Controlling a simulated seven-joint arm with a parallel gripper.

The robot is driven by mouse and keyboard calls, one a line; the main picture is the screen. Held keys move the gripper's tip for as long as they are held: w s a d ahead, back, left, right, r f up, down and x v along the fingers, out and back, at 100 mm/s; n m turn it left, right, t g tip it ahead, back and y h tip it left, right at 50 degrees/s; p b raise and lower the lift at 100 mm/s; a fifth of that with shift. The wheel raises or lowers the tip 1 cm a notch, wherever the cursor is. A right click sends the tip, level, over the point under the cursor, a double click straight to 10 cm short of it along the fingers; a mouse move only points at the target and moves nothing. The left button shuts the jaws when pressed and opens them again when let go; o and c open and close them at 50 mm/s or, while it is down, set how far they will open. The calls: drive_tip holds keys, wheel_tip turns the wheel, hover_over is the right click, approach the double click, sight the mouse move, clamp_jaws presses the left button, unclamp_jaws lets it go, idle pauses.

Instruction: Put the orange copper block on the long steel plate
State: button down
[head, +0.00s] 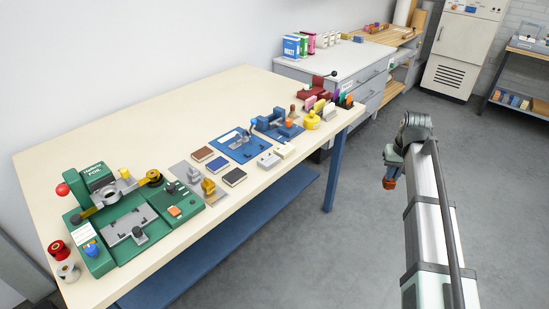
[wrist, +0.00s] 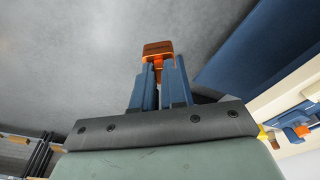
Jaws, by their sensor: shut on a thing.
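My gripper (head: 391,174) is out over the floor to the right of the workbench, well away from it. In the wrist view its blue fingers (wrist: 161,68) are shut on the orange copper block (wrist: 158,48), whose wider, browner end sticks out past the fingertips. The block also shows in the head view (head: 389,184) just below the fingers. A long grey plate (head: 181,172), which looks like the long steel plate, lies flat on the bench beside the green machine. Small brass-coloured and grey pieces are on or right by it; I cannot tell which.
The green foil machine (head: 103,262) fills the bench's near left end. Dark and brown pads (head: 218,163), a blue tool (head: 236,144) and a second blue device (head: 275,125) stand along the bench (head: 150,125). The bench's back strip is bare. A grey cabinet (head: 345,70) stands beyond.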

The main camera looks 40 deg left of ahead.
drive_tip(key=s+a+r+n, duration=0.1)
drive_tip(key=s+a, duration=0.1)
drive_tip(key=a, duration=0.7)
drive_tip(key=s+a+r+n, duration=0.1)
drive_tip(key=s+a+n, duration=0.1)
drive_tip(key=a, duration=0.7)
drive_tip(key=s+a+r+n, duration=0.1)
drive_tip(key=s+a+n, duration=0.1)
drive_tip(key=s+a, duration=0.65)
drive_tip(key=s+a+r+n+g, duration=0.15)
drive_tip(key=s+a, duration=0.35)
drive_tip(key=a, duration=0.7)
drive_tip(key=s+a+r+n+t, duration=0.1)
drive_tip(key=s+a+r+n, duration=0.1)
drive_tip(key=s+a, duration=0.6)
drive_tip(key=s+a+r+n, duration=0.2)
drive_tip(key=s+a+n, duration=0.1)
drive_tip(key=s+a, duration=1.1)
drive_tip(key=shift+m+g+y, duration=0.25)
drive_tip(key=shift+g+y, duration=0.15)
drive_tip(key=shift+g, duration=0.05)
drive_tip(key=shift+a+f, duration=0.1)
drive_tip(key=shift+f, duration=4.85)
drive_tip(key=c, duration=1.7)
unclamp_jaws()
drive_tip(key=shift+f, duration=0.15)
drive_tip(key=o, duration=0.5)
